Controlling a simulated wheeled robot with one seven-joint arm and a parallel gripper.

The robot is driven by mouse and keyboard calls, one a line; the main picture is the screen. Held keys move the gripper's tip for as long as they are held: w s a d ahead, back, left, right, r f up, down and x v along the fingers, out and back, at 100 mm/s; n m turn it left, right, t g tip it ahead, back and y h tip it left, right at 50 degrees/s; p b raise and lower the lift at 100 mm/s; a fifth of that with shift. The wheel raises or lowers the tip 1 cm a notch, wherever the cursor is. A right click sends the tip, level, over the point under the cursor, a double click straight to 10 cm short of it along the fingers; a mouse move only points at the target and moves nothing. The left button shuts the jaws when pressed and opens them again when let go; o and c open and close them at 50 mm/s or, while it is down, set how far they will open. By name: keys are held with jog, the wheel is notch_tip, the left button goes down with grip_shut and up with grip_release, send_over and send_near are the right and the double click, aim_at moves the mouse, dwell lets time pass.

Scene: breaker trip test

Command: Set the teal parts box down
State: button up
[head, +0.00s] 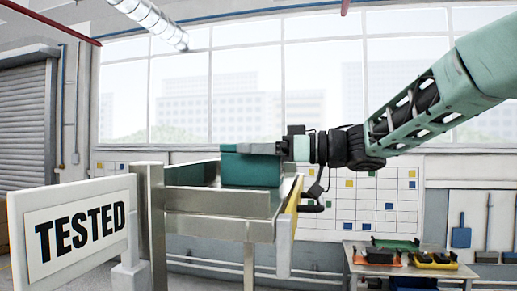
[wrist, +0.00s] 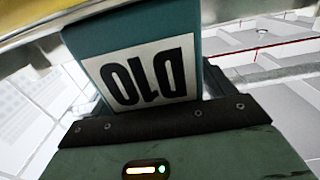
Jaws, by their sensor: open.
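The teal parts box (head: 250,171) stands level on a raised metal rack (head: 215,202) behind the TESTED sign in the head view. In the wrist view the box (wrist: 190,35) fills the upper middle, with a white label reading D10 upside down. My gripper (head: 272,149) reaches in level from the right, at the upper right end of the box. Its jaws are open. In the wrist view my gripper's body lies across the bottom, close against the label side; its fingertips are hidden there. I cannot tell whether the fingers touch the box.
The white TESTED sign (head: 80,230) stands at the front left of the rack, beside a metal post (head: 151,215). A yellow-edged panel (head: 290,215) is at the rack's right end. A low table (head: 415,270) with several coloured trays is at the lower right.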

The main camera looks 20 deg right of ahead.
jog(key=shift+d, duration=0.1)
jog(key=b+v, duration=0.4)
jog(key=v, duration=0.8)
